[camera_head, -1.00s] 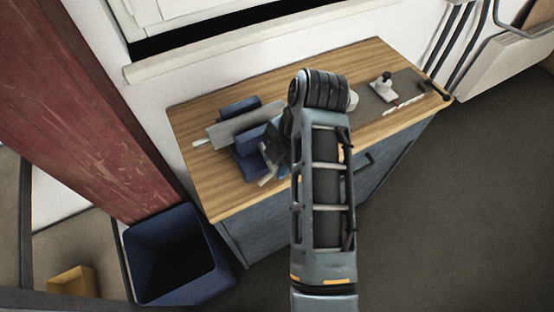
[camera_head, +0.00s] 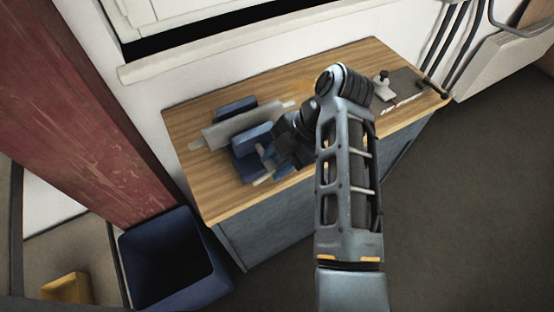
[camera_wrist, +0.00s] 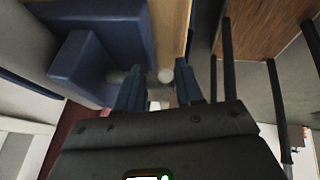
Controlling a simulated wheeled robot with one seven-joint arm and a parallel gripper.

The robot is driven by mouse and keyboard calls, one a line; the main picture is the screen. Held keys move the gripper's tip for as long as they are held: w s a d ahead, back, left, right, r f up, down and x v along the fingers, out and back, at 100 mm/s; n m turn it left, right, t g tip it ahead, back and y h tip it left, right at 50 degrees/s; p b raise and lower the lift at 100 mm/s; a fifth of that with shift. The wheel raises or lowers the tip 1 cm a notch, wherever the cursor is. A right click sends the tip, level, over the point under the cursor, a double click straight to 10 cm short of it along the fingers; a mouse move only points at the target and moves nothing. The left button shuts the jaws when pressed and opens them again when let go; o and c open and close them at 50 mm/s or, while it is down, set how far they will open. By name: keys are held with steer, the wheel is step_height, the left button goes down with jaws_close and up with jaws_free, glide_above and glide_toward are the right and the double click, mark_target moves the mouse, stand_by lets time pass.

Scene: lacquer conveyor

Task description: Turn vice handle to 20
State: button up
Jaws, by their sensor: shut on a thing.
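The blue vice (camera_head: 252,138) stands on the left part of the wooden bench, with a long grey bar (camera_head: 230,128) lying across it between its blue blocks. In the wrist view the vice's blue body (camera_wrist: 85,65) fills the upper left. A grey vice handle (camera_wrist: 165,76) with a round pale end shows between my blue fingertips. My gripper (camera_wrist: 160,88) is shut on this handle at the vice's front side. In the head view my gripper (camera_head: 268,158) and wrist partly hide the handle, so its angle cannot be read.
The wooden bench top (camera_head: 215,190) is clear at its front left corner. A blue bin (camera_head: 172,262) stands on the floor at left. A grey mat (camera_head: 405,85) with small tools lies at the bench's right end. A window sill (camera_head: 200,55) runs behind.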

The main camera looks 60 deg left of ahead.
steer(key=o, duration=1)
steer(key=shift+f, duration=0.1)
steer(key=shift+b+v, duration=0.35)
steer(key=shift+v, duration=3.55)
